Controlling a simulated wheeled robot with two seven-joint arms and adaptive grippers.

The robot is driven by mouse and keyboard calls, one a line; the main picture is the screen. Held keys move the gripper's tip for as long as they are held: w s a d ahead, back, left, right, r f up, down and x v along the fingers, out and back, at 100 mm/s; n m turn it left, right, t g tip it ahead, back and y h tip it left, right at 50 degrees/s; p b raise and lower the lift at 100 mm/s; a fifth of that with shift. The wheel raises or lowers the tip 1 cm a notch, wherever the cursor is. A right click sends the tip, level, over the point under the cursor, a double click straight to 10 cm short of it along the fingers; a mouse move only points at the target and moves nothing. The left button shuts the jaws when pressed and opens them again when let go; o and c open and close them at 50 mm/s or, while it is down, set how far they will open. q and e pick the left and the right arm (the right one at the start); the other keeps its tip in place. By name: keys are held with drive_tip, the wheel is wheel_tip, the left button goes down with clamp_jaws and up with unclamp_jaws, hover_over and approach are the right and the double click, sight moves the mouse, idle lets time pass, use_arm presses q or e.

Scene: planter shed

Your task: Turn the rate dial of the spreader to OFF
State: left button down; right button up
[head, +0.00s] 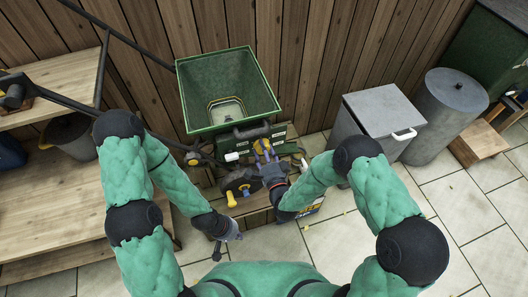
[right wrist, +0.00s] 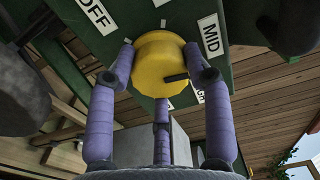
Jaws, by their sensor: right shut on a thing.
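The spreader has a green hopper (head: 250,62) and stands by the wooden wall in the head view. Its yellow rate dial (right wrist: 152,50) is in the middle of the right wrist view. A black pointer mark on the dial points right, just below the MID label (right wrist: 211,34). The OFF label (right wrist: 95,14) is at upper left, and a partly hidden label is below MID. My right gripper (head: 262,150) has purple fingers closed on the dial from both sides; it also shows in the right wrist view (right wrist: 158,75). My left gripper (head: 230,236) hangs low, away from the spreader; its jaw state is unclear.
A grey lidded bin (head: 378,108) and a round metal can (head: 450,105) stand to the right. A wooden bench (head: 75,190) and shelf are at left, with a dark bucket (head: 68,132). Tiled floor (head: 345,240) is open at lower right.

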drive_tip(key=shift+s+f+n+b, duration=0.15)
drive_tip(key=shift+n+b, duration=1.5)
drive_tip(key=shift+n, duration=4.75)
drive_tip(key=shift+w+f+n+b, duration=0.1)
drive_tip(key=shift+n+b, duration=1.5)
drive_tip(key=shift+n, duration=4.8)
drive_tip(key=o, duration=1.2)
drive_tip(key=shift+c, duration=0.2)
drive_tip(key=shift+r, duration=0.1)
